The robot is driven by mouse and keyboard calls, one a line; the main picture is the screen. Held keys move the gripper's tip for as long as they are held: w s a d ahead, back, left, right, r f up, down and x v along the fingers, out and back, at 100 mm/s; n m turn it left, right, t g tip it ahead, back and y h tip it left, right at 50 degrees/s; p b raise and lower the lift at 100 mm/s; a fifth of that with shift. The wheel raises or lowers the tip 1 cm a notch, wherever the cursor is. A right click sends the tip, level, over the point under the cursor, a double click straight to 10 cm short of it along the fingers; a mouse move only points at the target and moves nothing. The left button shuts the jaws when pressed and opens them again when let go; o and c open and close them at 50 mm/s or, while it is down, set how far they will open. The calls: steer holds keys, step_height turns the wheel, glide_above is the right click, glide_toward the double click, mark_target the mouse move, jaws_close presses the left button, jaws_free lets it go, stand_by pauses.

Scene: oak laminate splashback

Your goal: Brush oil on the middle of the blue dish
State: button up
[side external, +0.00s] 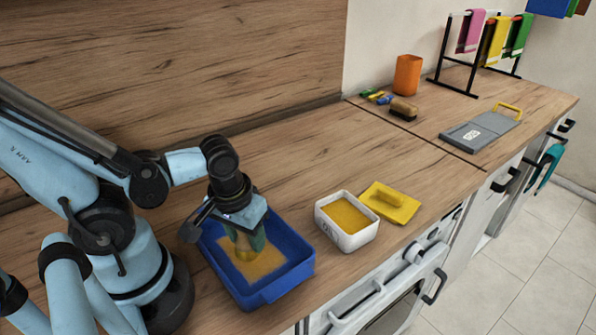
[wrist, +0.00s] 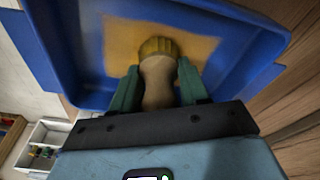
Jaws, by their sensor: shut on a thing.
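The blue dish (side external: 283,287) stands on the wooden counter in front of my arm, and it fills much of the wrist view (wrist: 80,75). A yellow-orange oil patch (side external: 268,262) covers the middle of its floor, and the patch also shows in the wrist view (wrist: 122,35). My gripper (side external: 245,238) points down inside the dish, its green fingers shut on the brush. The brush (wrist: 157,80) has a pale handle and a yellow bristle head, which is over the oil patch. I cannot tell whether the bristles touch the dish floor.
A white container (side external: 347,238) of yellow oil stands right of the dish, beside a yellow lid (side external: 390,203). Counter behind the dish is clear.

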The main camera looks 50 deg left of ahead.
steer(key=shift+a, duration=0.15)
steer(key=shift+s+a+f, duration=0.1)
steer(key=shift+s+a, duration=0.05)
steer(key=shift+a, duration=0.85)
steer(key=shift+s+a, duration=0.15)
steer(key=shift+a, duration=1)
steer(key=shift+a, duration=0.1)
steer(key=shift+a, duration=0.75)
steer(key=shift+w, duration=0.25)
